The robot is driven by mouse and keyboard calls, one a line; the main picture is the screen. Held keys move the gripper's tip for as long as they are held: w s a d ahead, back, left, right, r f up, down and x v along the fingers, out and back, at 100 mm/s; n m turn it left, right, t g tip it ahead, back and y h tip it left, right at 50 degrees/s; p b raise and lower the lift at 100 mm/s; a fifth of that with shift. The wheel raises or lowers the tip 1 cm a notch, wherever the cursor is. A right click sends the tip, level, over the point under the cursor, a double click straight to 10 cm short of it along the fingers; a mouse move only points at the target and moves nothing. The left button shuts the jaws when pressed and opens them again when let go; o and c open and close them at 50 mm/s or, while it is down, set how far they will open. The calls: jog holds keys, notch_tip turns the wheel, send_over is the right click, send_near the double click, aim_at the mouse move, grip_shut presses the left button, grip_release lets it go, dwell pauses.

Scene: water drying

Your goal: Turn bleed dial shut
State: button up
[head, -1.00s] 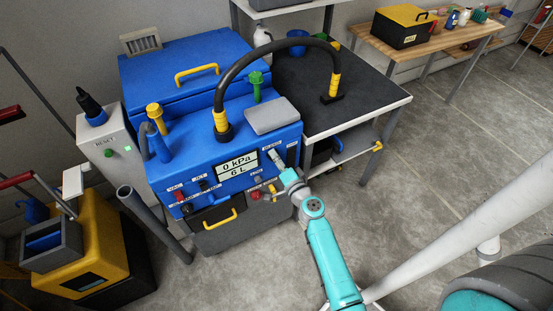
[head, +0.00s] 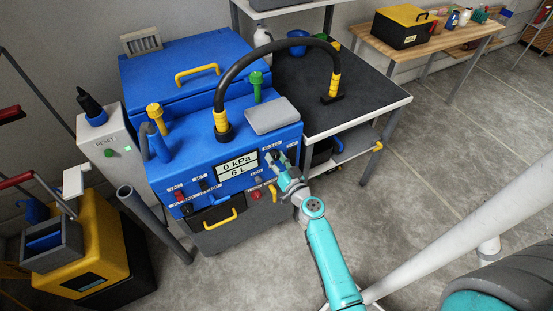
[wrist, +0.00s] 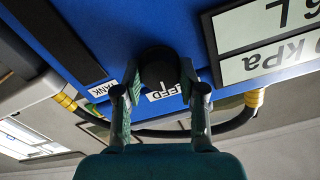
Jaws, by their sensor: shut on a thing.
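The bleed dial is a round black knob (wrist: 159,66) on the blue front panel of the machine (head: 200,150), with a white label (wrist: 167,93) partly hidden behind it in the wrist view. My gripper (wrist: 160,92) has one finger on each side of the knob and is shut on it. In the head view my gripper (head: 276,160) is at the right end of the panel, just right of the display (head: 238,164), which reads 0 kPa and 6 L. The gripper hides most of the dial there. I cannot tell the dial's angle.
Red and black controls (head: 179,195) and a yellow drawer handle (head: 220,219) are on the lower panel. A black hose (head: 268,45) arches from the machine to the dark-topped table (head: 375,90) at right.

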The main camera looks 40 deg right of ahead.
jog(key=shift+a+f+n, duration=0.1)
jog(key=shift+n, duration=0.4)
jog(key=o, duration=1.1)
jog(key=shift+o, duration=0.2)
jog(key=v, duration=1.2)
